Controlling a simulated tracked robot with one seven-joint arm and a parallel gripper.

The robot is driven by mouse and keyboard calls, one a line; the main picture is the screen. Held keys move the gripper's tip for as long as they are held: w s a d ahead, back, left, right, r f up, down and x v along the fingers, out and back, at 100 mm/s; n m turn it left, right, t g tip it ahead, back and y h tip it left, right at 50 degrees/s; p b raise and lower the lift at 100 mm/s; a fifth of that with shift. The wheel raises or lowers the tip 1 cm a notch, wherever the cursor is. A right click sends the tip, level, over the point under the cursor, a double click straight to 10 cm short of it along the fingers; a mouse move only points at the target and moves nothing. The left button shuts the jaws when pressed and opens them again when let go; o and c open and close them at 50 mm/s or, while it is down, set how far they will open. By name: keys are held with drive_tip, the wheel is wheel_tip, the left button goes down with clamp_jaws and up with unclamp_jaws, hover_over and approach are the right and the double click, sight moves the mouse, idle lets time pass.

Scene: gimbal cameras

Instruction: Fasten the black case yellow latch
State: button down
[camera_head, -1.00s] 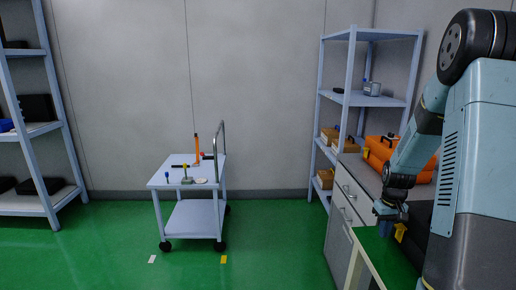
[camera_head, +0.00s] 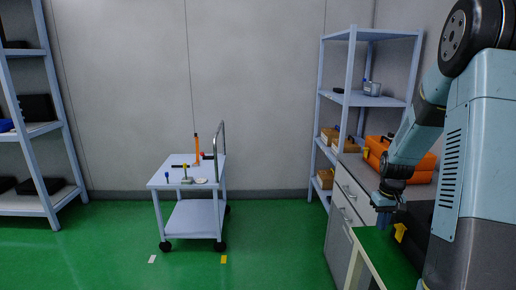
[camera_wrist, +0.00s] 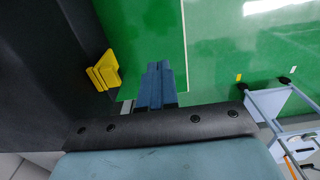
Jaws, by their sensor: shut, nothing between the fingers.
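The black case (camera_head: 416,242) stands on the green-topped table at the lower right, partly hidden by my arm. It fills the left of the wrist view as a dark surface (camera_wrist: 45,70). Its yellow latch (camera_head: 400,232) is on the side facing my gripper and sticks out from the case in the wrist view (camera_wrist: 103,71). I cannot tell from the frames whether it is engaged. My gripper (camera_head: 383,222) is shut and empty, with its blue fingers together (camera_wrist: 156,72). They are beside the latch and apart from it, over the green tabletop.
The green tabletop (camera_head: 378,247) has bare room beside the case. A grey drawer cabinet (camera_head: 343,212) stands behind, with an orange toolbox (camera_head: 424,163) on it. A shelf rack (camera_head: 350,95) is at the back right. A cart (camera_head: 190,185) stands farther left on open floor.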

wheel_tip(320, 180, up, 5)
drive_tip(key=shift+f, duration=0.15)
idle(0.5)
drive_tip(key=s+a+r+t+h, duration=0.1)
drive_tip(key=s+a+r, duration=0.35)
drive_tip(key=r, duration=0.25)
drive_tip(key=s+a+r+t, duration=0.1)
drive_tip(key=s+a+r, duration=0.35)
drive_tip(key=r, duration=0.25)
drive_tip(key=s+a+r+t, duration=0.1)
drive_tip(key=s+a+r, duration=0.2)
drive_tip(key=s, duration=0.5)
drive_tip(key=s+a+r+t+y, duration=0.1)
drive_tip(key=s+a+r, duration=0.3)
drive_tip(key=s, duration=0.4)
drive_tip(key=shift+s+a+t, duration=0.35)
drive_tip(key=shift+a+t, duration=0.45)
drive_tip(key=c, duration=1.8)
unclamp_jaws()
